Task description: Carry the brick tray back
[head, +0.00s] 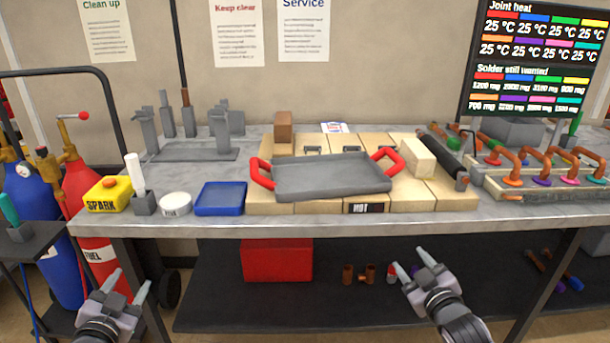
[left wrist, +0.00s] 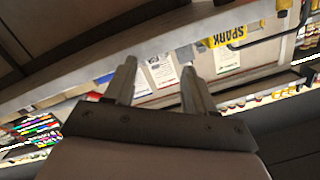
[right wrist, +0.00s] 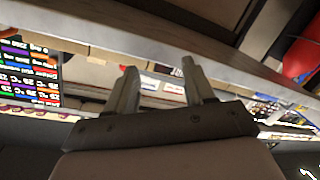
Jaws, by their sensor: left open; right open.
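The grey brick tray (head: 330,176) with red handles at its left and right ends sits on the pale brick hearth in the middle of the bench, slightly tilted in the picture. Its left handle (head: 261,173) and right handle (head: 387,161) are clear of both grippers. My left gripper (head: 127,281) is open and empty, low in front of the bench at the left; its fingers also show in the left wrist view (left wrist: 158,88). My right gripper (head: 411,264) is open and empty in front of the lower shelf; its fingers also show in the right wrist view (right wrist: 160,88).
A blue tray (head: 221,198), white tin (head: 175,204) and yellow SPARK box (head: 107,194) stand left of the hearth (head: 440,192). A loose pale brick (head: 418,157) and black roller (head: 441,149) lie right. Copper pipework (head: 540,170) fills the right side. The bench edge (head: 300,224) lies between grippers and tray.

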